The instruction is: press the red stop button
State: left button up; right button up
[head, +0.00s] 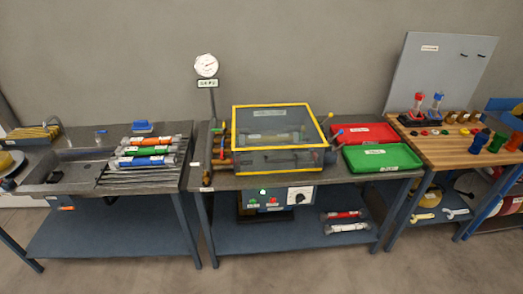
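A dark control box (283,206) sits under the front edge of the middle bench. A small red button (272,200) is on its front face, to the left of a white dial plate with a black knob (300,195). A small green button (253,201) is to the left of the red one, and a pale round light (263,191) is above and between them. The labels are too small to read. Neither of my grippers is in view, and nothing covers the red button.
The middle bench (225,183) carries a yellow-framed clear enclosure (275,105), a gauge (206,66) on a post, a red tray (365,132) and a green tray (383,157). Tubes (347,228) lie on its lower shelf. The floor (260,275) in front is clear.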

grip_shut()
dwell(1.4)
